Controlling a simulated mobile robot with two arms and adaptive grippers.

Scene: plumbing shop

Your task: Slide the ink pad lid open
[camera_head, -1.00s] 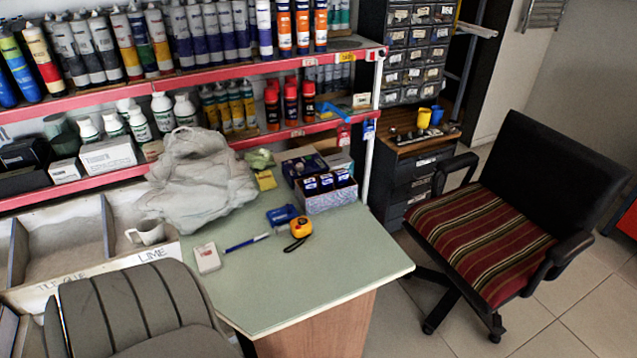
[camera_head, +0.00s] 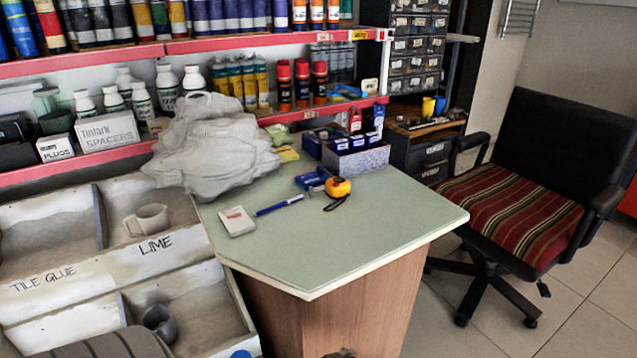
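A small blue item (camera_head: 313,179), which looks like the ink pad, lies on the pale green desk top (camera_head: 340,235), left of and just behind a yellow tape measure (camera_head: 338,187). It is too small here to tell its lid from its base or how far the lid is open. Neither of my grippers can be made out in the head view.
A grey bag (camera_head: 215,150) and a box of blue packs (camera_head: 358,160) stand behind. The front desk area is clear. A striped chair (camera_head: 495,205) stands right.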

